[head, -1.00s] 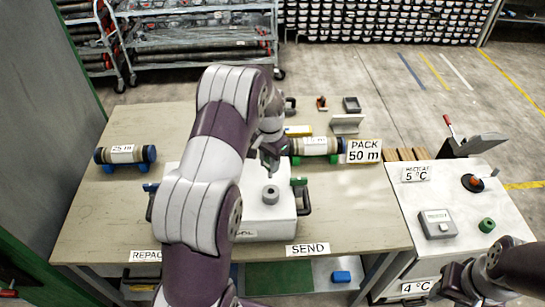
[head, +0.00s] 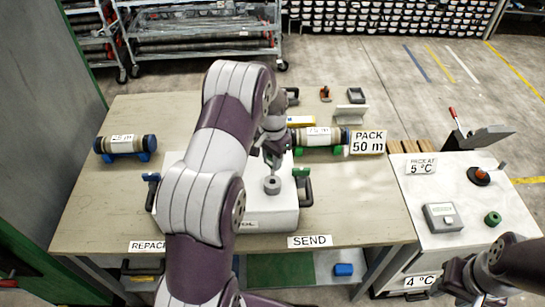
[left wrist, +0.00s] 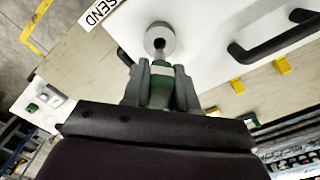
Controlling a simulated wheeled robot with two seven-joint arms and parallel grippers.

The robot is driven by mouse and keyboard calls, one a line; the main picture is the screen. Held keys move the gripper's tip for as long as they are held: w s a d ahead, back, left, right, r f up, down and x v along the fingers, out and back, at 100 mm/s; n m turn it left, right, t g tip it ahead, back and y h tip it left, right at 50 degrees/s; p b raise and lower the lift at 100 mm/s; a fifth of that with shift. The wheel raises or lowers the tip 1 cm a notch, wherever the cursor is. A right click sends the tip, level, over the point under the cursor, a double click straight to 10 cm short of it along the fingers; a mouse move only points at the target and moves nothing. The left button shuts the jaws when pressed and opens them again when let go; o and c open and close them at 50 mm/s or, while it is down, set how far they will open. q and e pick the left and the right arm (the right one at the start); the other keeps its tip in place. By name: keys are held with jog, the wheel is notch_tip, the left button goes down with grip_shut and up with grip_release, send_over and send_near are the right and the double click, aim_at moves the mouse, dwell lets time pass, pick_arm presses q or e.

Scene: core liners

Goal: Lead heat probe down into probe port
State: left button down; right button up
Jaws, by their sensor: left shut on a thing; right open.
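My left gripper (head: 270,150) is shut on the heat probe, just above the white box's lid. In the left wrist view the gripper (left wrist: 160,85) grips the probe's green handle (left wrist: 162,92), and the thin probe shaft (left wrist: 160,50) points at the grey round probe port (left wrist: 161,36) with a dark hole. The shaft's tip is at or over the hole; I cannot tell whether it is inside. In the head view the port (head: 272,185) stands on the white box (head: 270,215). My right gripper (head: 462,285) is at the lower right, partly cut off, open and empty.
Core liners lie on the table, one at the left (head: 126,144) and one behind the box (head: 318,138). A white side bench (head: 455,200) at the right holds a grey meter (head: 442,216). The table's front right is clear.

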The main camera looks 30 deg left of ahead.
pick_arm(q)
jog(key=shift+s+f+b, duration=0.1)
jog(key=shift+f+b, duration=0.3)
jog(key=shift+f, duration=0.35)
jog(key=shift+f+b, duration=1.15)
jog(key=shift+f, duration=0.65)
jog(key=c, duration=0.8)
grip_release()
jog(key=shift+r, duration=0.1)
